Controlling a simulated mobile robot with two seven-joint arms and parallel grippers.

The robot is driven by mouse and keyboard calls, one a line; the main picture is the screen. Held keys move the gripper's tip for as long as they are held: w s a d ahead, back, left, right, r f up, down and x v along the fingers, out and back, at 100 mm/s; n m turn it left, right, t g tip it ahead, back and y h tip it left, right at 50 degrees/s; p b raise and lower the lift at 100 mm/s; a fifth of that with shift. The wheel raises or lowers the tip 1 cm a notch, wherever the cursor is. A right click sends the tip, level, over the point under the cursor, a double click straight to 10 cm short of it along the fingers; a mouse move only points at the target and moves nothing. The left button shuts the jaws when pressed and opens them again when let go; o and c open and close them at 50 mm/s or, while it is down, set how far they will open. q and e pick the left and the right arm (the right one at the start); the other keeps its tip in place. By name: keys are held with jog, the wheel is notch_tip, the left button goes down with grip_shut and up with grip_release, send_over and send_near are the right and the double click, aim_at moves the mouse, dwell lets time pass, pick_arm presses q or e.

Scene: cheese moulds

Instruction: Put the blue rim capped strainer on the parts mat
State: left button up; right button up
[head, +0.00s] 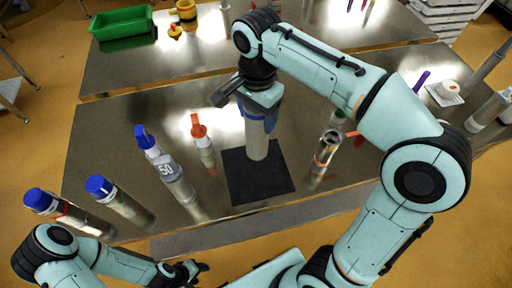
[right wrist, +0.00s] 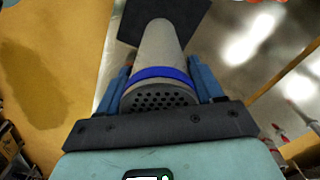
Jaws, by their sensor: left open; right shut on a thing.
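The blue rim capped strainer (head: 257,143) is a pale grey tube, upright under my right gripper (head: 258,112) in the head view. In the right wrist view, the strainer (right wrist: 160,48) shows its blue band and a perforated end facing the camera. My right gripper (right wrist: 163,88) is shut on it near the blue rim, a finger on each side. The parts mat (head: 262,190) is a black square on the steel table; it also shows in the right wrist view (right wrist: 190,14). The strainer's lower end overlaps the mat; I cannot tell whether they touch. My left gripper (head: 194,270) is open and empty, low at the front.
Left of the mat stand an orange-capped bottle (head: 203,145), a cylinder marked 50 (head: 173,178) and several blue-capped tubes (head: 122,202). A metal cylinder (head: 324,157) stands close on the right. A green bin (head: 123,30) sits on the back table.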

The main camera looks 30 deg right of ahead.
aim_at(256, 143)
notch_tip(256, 143, down, 7)
jog(key=shift+w+f+b, duration=0.1)
jog(key=shift+b, duration=0.4)
pick_arm(q)
jog(key=shift+s+f+b, duration=0.3)
jog(key=shift+s+f, duration=0.75)
jog(key=shift+f, duration=0.25)
pick_arm(e)
jog(key=shift+f, duration=2.25)
pick_arm(q)
jog(key=shift+f, duration=0.1)
pick_arm(e)
jog(key=shift+f, duration=0.1)
jog(key=shift+f, duration=0.15)
jog(key=o, duration=1.6)
jog(key=shift+c, duration=0.2)
pick_arm(q)
jog(key=shift+s, duration=0.1)
